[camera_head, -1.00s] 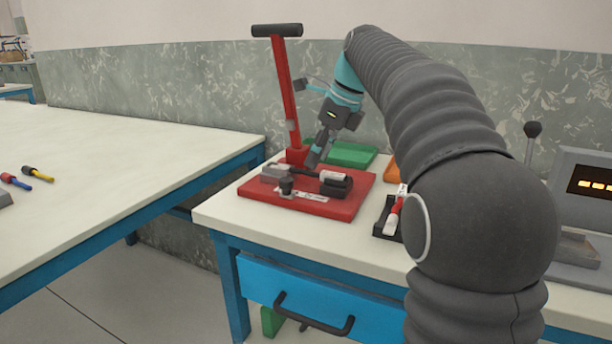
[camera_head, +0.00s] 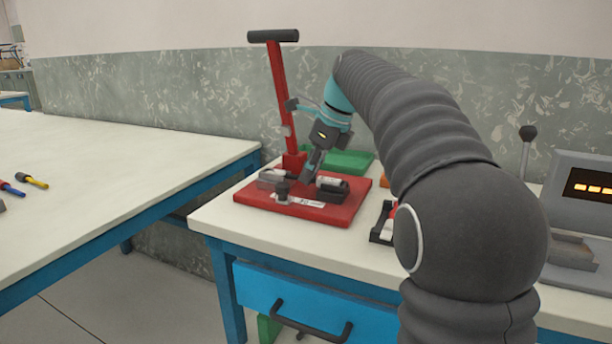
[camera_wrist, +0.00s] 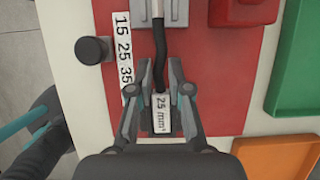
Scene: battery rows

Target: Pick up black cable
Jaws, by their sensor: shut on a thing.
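The black cable (camera_wrist: 159,44) lies along the red base plate (camera_head: 338,213), with a white "25 mm²" label (camera_wrist: 162,113) on its near end. My gripper (camera_wrist: 160,70) is shut on the cable, one finger on each side, beside the label. In the head view my gripper (camera_head: 312,170) reaches down onto the plate and hides the cable's middle. I cannot tell whether the cable is lifted clear of the plate.
A red post with a black handle (camera_head: 273,36) rises behind the plate. A black knob (camera_wrist: 92,50) stands beside the cable. A green tray (camera_head: 350,160) and an orange tray (camera_wrist: 280,157) lie nearby. A grey device with a display (camera_head: 590,188) stands at the right.

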